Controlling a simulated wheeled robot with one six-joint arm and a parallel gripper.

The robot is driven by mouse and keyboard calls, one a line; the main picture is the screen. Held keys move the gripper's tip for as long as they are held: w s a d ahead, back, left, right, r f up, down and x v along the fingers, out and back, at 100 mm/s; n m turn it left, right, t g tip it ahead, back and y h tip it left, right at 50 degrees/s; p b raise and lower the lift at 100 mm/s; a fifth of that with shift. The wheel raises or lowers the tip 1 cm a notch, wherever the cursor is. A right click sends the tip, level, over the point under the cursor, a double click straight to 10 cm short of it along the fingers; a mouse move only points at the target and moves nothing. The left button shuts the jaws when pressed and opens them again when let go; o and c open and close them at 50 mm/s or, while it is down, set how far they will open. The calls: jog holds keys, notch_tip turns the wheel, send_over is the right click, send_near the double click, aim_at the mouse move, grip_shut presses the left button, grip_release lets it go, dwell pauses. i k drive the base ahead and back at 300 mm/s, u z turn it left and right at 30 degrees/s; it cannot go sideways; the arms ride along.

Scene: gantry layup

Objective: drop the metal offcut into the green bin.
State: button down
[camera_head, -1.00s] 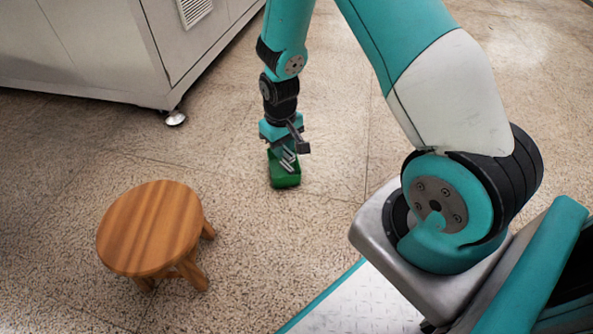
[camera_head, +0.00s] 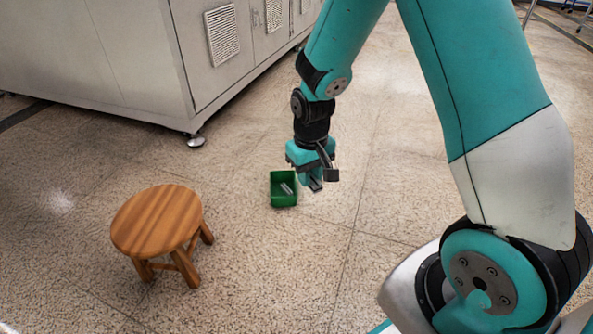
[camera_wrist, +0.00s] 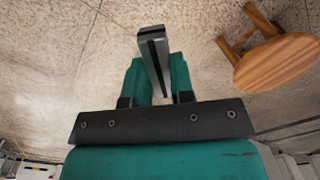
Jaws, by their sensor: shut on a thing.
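My gripper (camera_head: 316,184) hangs over the floor, fingers down. The small open green bin (camera_head: 284,202) stands on the floor, just left of my gripper in the head view. A short grey metal piece (camera_head: 286,188) shows inside the bin's outline, apart from the fingers. The bin does not show in the wrist view.
A round wooden stool (camera_head: 157,221) stands left of the bin; it also shows in the wrist view (camera_wrist: 275,62). A large grey cabinet (camera_head: 150,75) with vents stands at the back left. Speckled floor around the bin is clear.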

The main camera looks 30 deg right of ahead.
aim_at(292, 188)
jog(key=z, duration=0.45)
jog(key=i, duration=1.5)
jog(key=u, duration=0.5)
